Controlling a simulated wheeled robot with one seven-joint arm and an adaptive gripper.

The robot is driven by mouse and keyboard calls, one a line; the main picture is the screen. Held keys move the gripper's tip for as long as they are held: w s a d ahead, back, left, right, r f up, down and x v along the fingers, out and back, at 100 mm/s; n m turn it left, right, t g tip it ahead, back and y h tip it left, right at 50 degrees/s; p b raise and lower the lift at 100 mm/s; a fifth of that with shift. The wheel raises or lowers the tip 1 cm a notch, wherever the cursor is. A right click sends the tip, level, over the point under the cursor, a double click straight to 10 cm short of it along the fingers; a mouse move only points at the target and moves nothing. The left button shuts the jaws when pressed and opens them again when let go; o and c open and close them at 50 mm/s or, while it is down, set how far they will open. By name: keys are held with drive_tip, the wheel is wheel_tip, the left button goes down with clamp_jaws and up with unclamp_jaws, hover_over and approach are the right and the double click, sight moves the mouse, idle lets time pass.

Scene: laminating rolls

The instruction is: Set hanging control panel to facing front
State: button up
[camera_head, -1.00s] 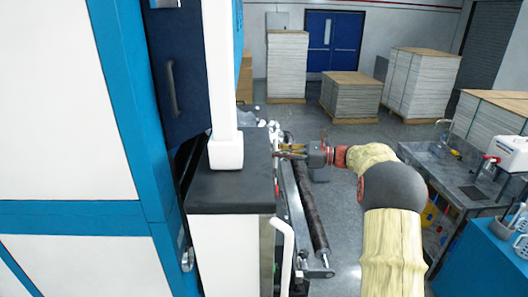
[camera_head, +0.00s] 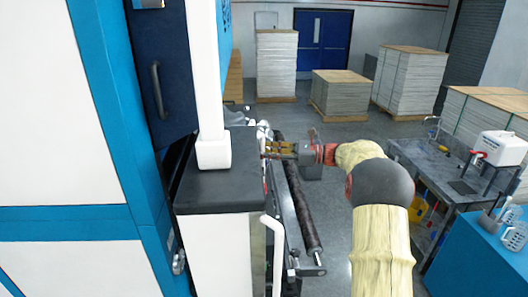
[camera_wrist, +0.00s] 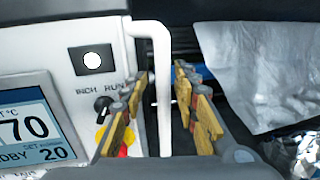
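The hanging control panel (camera_head: 215,188), a white box with a dark top, hangs from a white post. Its display and switch side faces right in the head view, seen almost edge-on. The wrist view shows this face with a lit screen (camera_wrist: 32,122), a black knob (camera_wrist: 103,108) and a white handle (camera_wrist: 161,85) along its right edge. My gripper (camera_head: 268,149) is at the panel's far right side. In the wrist view my gripper (camera_wrist: 163,76) is open, with one yellow-padded finger on each side of the handle and gaps visible. I cannot tell whether a finger touches it.
A large blue-and-white machine (camera_head: 60,220) stands close on the left. A dark roller (camera_head: 305,208) runs just right of the panel. A metal sink table (camera_head: 455,180) and a blue cabinet (camera_head: 490,250) stand at right. Stacked sheets (camera_head: 342,95) are at the back, with clear floor before them.

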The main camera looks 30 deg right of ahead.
drive_tip(key=v, duration=1.2)
drive_tip(key=shift+f, duration=0.1)
